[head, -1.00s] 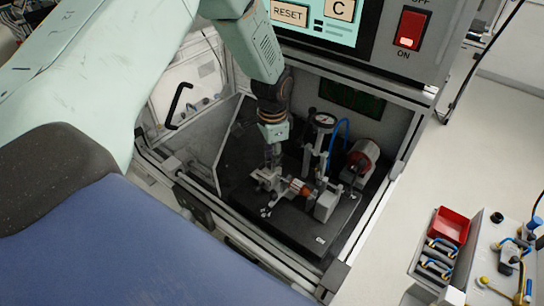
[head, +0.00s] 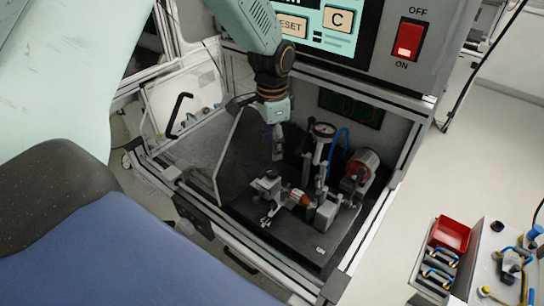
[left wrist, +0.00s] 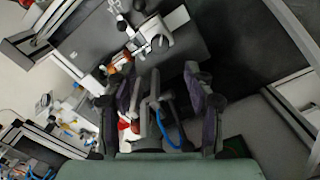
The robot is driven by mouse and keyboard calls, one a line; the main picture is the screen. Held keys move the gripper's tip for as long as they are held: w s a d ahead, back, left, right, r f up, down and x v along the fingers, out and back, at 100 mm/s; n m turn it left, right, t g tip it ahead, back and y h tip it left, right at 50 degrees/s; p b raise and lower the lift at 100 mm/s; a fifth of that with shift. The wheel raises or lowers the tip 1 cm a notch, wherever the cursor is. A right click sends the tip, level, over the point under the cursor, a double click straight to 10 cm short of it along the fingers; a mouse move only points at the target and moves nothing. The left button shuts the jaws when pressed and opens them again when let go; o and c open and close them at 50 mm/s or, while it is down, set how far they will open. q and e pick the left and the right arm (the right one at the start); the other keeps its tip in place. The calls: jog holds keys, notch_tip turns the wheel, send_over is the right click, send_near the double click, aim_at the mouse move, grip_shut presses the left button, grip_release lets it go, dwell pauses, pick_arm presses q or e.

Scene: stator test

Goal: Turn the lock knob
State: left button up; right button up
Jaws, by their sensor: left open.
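The test fixture sits on a dark base plate (head: 290,238) inside the open machine bay. It has a grey clamp (head: 268,188) at its left and an orange-copper stator (head: 299,197) in the middle. I cannot single out the lock knob for certain; small dark-tipped handles (head: 265,222) show at the clamp's front. My left gripper (head: 278,152) hangs above and behind the clamp, apart from it. In the left wrist view its fingers (left wrist: 166,92) are spread with nothing held between them, and the clamp (left wrist: 152,35) lies beyond them. My right gripper is not in view.
A dial gauge (head: 324,130) on a post, a blue hose (head: 338,142) and a red-faced cylinder (head: 362,164) stand right of the gripper. A clear door (head: 232,145) stands open at left. The control panel (head: 350,45) overhangs the bay. A red bin (head: 449,234) is outside, right.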

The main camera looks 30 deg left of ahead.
pick_arm(q)
notch_tip(320, 180, up, 3)
jog(key=shift+r, duration=0.2)
dwell(0.6)
